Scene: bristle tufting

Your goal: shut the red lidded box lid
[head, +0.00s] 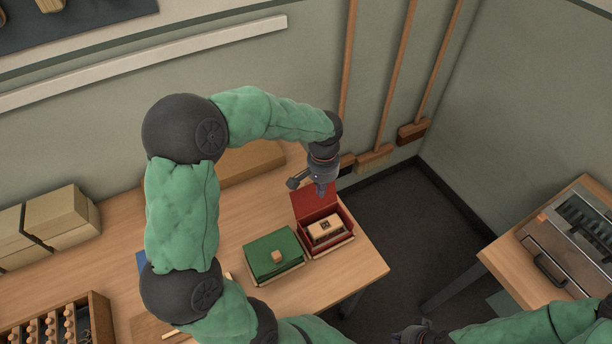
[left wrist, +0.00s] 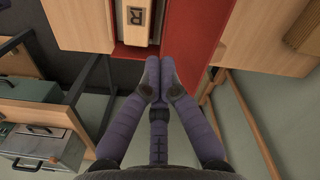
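The red lidded box (head: 333,243) stands near the table's right end with its lid (head: 313,201) raised at the back. A pale block (head: 326,228) sits in it; the left wrist view shows the block (left wrist: 137,20) marked with a letter like R. My left gripper (head: 321,188) is over the raised lid's upper edge. In the left wrist view its fingertips (left wrist: 159,85) are together and empty, close to the red lid (left wrist: 188,45); I cannot tell whether they touch it. My right gripper (head: 418,332) is at the bottom edge, partly cut off, its fingers unclear.
A shut green box (head: 273,255) stands just left of the red one. A cardboard-coloured box (head: 250,162) lies behind, partly hidden by my left arm. Brooms (head: 374,158) lean on the wall. A second table with a metal case (head: 565,255) is at right, across a floor gap.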

